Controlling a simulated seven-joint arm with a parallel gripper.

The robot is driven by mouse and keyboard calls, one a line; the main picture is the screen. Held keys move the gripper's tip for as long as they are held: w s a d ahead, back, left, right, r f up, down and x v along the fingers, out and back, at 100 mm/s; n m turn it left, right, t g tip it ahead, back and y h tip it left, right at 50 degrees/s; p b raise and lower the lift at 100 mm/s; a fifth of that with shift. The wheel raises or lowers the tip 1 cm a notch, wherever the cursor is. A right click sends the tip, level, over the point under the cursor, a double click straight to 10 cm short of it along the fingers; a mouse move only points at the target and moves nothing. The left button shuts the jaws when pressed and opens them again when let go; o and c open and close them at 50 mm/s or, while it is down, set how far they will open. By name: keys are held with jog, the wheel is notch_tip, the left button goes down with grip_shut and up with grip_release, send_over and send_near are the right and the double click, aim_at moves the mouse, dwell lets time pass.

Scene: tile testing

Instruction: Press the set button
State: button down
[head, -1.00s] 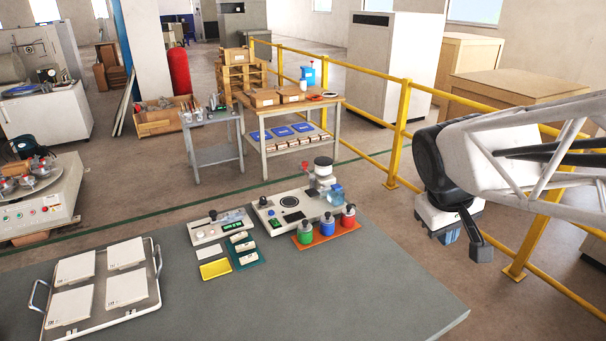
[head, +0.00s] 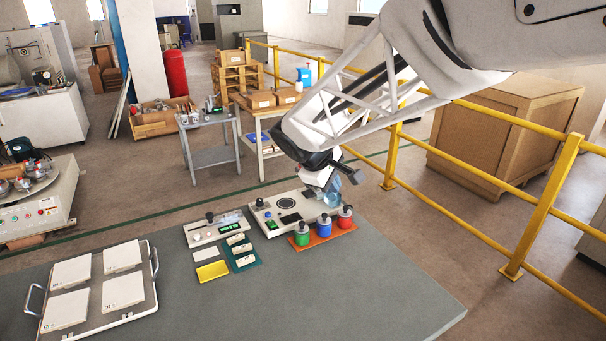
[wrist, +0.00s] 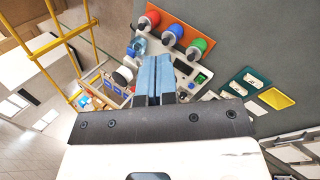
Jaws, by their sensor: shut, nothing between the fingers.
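A white instrument (head: 262,227) with a dark round plate, a dark screen and a green display (head: 271,225) stands at the back of the grey table. A smaller white instrument (head: 203,241) with a black knob and a green display stands to its left. I cannot read any button label, so I cannot tell which button is the set button. In the wrist view, my gripper (wrist: 155,62) is shut and empty, with its blue fingers together and covering part of the larger instrument (wrist: 207,68). In the head view, my gripper is above that instrument's right end, its fingertips hard to make out.
Green (head: 302,235), blue (head: 324,227) and red (head: 345,217) capped jars stand on an orange tray (head: 322,243) in front of the instrument. A clear bluish bottle (wrist: 137,46) is close to my fingers in the picture. A tile tray (head: 143,309) lies left; the table's front right is clear.

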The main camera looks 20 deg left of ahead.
jog(key=w+a+f+n+t, duration=0.1)
jog(key=a+f+n, duration=0.15)
jog(key=a, duration=0.65)
jog(key=w+a+f+n+t, duration=0.1)
jog(key=w+a+f+n, duration=0.15)
jog(key=a, duration=0.75)
jog(key=n+t+y, duration=0.2)
jog(key=n, duration=0.4)
send_over(197, 237)
notch_tip(197, 237, down, 8)
jog(key=shift+w+r, duration=0.1)
jog(key=shift+r, duration=0.1)
jog(key=shift+f, duration=0.25)
jog(key=shift+f, duration=4.15)
jog(key=shift+f, duration=0.9)
jog(key=shift+r, duration=0.85)
